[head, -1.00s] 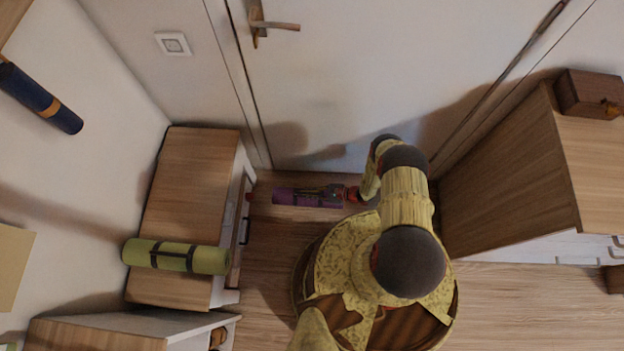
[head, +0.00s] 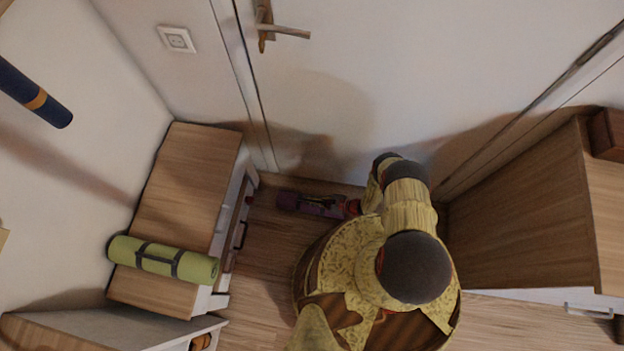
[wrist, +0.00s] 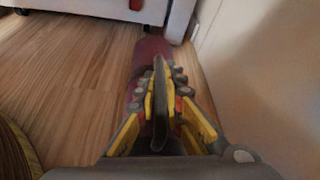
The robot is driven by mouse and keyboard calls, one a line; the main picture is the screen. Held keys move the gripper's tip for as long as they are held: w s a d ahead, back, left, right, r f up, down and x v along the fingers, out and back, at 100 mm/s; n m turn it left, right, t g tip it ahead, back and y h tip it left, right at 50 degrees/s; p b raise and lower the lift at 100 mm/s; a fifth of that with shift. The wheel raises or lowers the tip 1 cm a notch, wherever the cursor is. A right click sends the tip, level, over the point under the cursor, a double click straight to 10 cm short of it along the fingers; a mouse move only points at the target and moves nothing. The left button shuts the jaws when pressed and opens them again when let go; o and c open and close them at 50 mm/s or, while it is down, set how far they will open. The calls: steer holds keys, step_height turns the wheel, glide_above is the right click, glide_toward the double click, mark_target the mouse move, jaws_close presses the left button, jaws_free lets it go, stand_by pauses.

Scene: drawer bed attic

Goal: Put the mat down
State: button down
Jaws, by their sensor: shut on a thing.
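A purple rolled mat (head: 290,201) is low over the wood floor, close to the foot of the white door. My gripper (head: 335,206) is shut on it. In the wrist view the mat (wrist: 151,52) extends forward between and beyond my gripper's fingers (wrist: 161,95), towards a white drawer unit. I cannot tell whether the mat touches the floor. My gripper and arm partly hide its near end.
A low wooden-topped drawer unit (head: 183,190) stands left, with a green rolled mat (head: 160,259) on top. A blue roll (head: 34,95) is at upper left. The white door (head: 400,80) is behind, and a wooden cabinet (head: 520,215) stands right. Floor space between is narrow.

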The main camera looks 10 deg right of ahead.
steer(key=shift+f, duration=0.1)
steer(key=c, duration=1.9)
jaws_free()
steer(key=p+v, duration=0.3)
steer(key=v, duration=0.9)
steer(key=shift+s, duration=0.1)
